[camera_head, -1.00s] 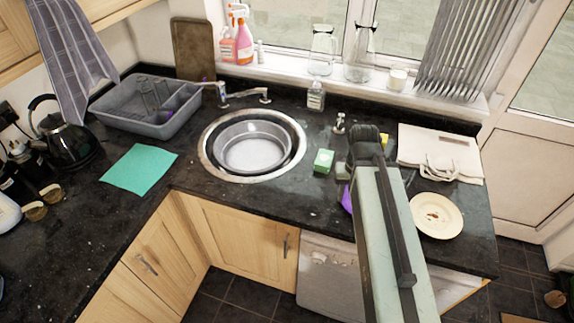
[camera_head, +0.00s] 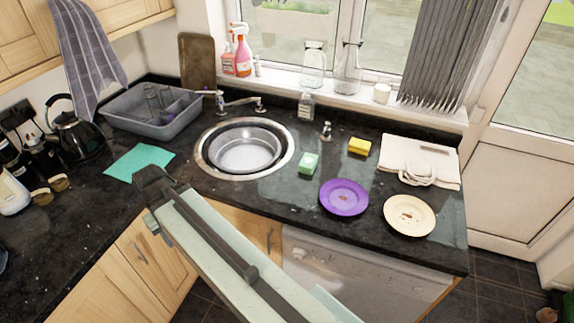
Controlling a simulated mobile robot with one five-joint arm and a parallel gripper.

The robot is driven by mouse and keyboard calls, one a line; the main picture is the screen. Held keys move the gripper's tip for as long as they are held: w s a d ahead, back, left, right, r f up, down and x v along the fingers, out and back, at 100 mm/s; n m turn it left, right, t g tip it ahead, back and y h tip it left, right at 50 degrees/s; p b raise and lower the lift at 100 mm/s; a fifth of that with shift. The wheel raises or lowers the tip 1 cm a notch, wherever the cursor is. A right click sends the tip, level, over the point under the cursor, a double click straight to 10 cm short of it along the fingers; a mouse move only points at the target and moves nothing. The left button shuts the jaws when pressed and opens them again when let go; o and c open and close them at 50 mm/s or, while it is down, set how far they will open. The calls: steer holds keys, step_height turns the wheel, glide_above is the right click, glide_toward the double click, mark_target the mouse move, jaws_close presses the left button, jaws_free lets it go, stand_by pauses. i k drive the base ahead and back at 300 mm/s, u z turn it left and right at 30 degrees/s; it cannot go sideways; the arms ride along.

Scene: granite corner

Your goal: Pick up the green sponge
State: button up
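The green sponge (camera_head: 309,162) lies on the dark granite counter, just right of the round sink. It is a small green block with a paler side, in full view. My arm reaches up from the bottom right, and my gripper end (camera_head: 152,184) is over the counter's front edge, left of the sink and well to the left of the sponge. The fingers are too dark and foreshortened to tell whether they are open or shut.
A yellow sponge (camera_head: 359,146), a purple plate (camera_head: 344,197), a cream plate (camera_head: 409,215) and a folded cloth (camera_head: 420,160) lie to the right. A teal cloth (camera_head: 140,162) lies left.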

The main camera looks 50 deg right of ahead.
mark_target(307, 163)
steer(key=u, duration=0.1)
steer(key=i, duration=1)
steer(key=z, duration=0.05)
